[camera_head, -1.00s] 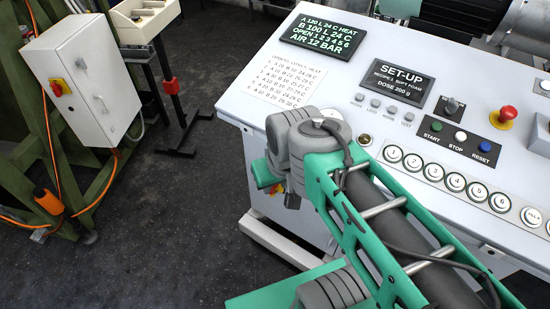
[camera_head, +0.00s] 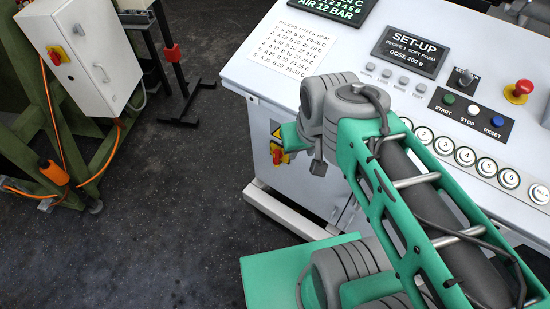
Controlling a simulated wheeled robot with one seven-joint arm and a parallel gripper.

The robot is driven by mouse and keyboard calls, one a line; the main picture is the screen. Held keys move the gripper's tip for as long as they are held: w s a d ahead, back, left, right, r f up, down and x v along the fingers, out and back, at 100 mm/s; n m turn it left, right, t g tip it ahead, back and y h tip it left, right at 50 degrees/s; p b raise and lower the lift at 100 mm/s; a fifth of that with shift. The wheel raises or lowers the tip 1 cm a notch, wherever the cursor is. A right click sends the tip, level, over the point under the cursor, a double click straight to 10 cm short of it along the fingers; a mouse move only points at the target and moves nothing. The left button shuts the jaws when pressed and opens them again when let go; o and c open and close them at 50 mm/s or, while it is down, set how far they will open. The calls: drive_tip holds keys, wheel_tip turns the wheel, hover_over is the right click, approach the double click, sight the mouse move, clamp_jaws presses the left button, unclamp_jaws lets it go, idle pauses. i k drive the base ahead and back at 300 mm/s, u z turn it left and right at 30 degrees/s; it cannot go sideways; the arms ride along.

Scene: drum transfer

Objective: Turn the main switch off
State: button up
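A red and yellow rotary switch (camera_head: 279,155) sits on the left side face of the white console (camera_head: 262,195), below a yellow warning label. It is partly beside and below my arm's grey joint. A second red and yellow rotary switch (camera_head: 58,55) is on the front of the white cabinet (camera_head: 85,45) at the upper left. The frames do not show which is called the main switch, and the handle positions are too small to read surely. My green and grey arm crosses the right half. My gripper's fingers cannot be made out.
The console top carries a red mushroom button (camera_head: 519,90), a START/STOP/RESET panel (camera_head: 471,115), numbered buttons and a SET-UP display (camera_head: 411,50). A green frame with an orange cable (camera_head: 60,140) stands at left. Dark floor (camera_head: 170,220) lies open between frame and console.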

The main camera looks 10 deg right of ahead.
sight(277, 155)
drive_tip(key=k, duration=1.15)
drive_tip(key=u, duration=0.75)
drive_tip(key=i, duration=0.6)
drive_tip(key=u, duration=0.75)
drive_tip(key=i, duration=0.4)
drive_tip(key=u, duration=0.2)
